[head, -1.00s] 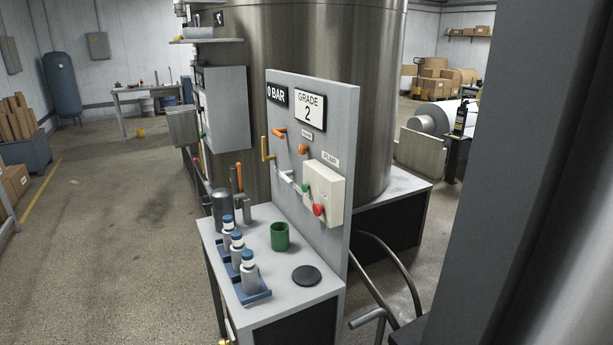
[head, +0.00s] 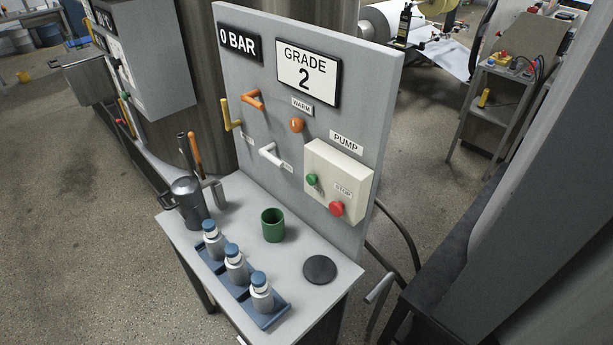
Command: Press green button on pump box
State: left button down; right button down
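The pump box (head: 338,182) is a cream box on the grey upright panel (head: 345,80), under a PUMP label. Its green button (head: 312,180) is on the left of its face. A red STOP button (head: 337,208) is at its lower right. Nothing covers the green button. Neither gripper shows in the head view.
Orange, yellow and white levers stick out of the panel left of the box. Below, the bench (head: 225,250) holds a green cup (head: 272,225), a black disc (head: 319,269), a metal jug (head: 189,200) and a blue rack (head: 275,311) of bottles. Open floor lies left.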

aim_at(312, 179)
jog(key=i+j+z, duration=0.2)
jog(key=j, duration=0.5)
jog(key=j+z, duration=0.15)
jog(key=j, duration=0.6)
